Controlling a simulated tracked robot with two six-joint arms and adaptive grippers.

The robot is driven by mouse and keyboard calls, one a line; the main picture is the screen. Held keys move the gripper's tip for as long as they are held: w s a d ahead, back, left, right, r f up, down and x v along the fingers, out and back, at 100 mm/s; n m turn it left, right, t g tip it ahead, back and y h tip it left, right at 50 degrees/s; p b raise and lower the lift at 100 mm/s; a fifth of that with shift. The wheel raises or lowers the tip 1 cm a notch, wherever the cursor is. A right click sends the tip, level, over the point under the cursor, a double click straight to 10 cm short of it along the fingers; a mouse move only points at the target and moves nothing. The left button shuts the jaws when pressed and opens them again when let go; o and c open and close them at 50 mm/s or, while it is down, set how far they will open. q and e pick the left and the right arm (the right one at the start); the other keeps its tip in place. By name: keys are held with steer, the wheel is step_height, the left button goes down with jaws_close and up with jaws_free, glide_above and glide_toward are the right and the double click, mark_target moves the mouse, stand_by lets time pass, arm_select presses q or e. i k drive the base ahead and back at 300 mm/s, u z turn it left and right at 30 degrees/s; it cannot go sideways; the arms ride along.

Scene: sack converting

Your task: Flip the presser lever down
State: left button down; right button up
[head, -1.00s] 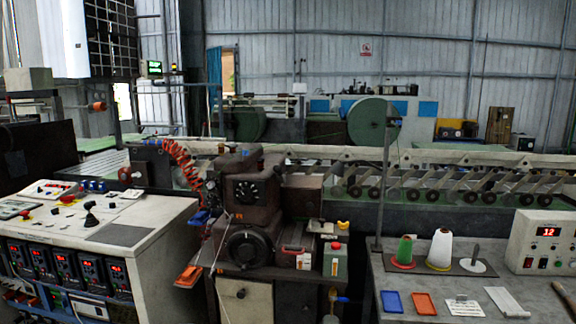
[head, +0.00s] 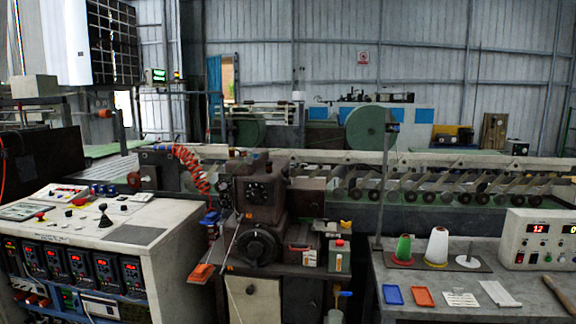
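The brown sewing machine head (head: 262,205) stands on a grey cabinet (head: 252,300) in the middle of the head view. It has a dark dial on its upper body and a round handwheel (head: 257,247) low on its front. A thin pale rod (head: 232,242) slants down at its left side. An orange pad (head: 203,272) sticks out at the lower left. I cannot make out for certain which part is the presser lever or how it stands. Neither of my grippers shows.
A control console (head: 130,234) with knobs and red displays stands left. A long conveyor (head: 450,188) runs behind.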

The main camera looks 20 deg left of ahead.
mark_target(288, 181)
steer(key=u, duration=0.1)
steer(key=i, duration=0.9)
steer(key=z, duration=0.05)
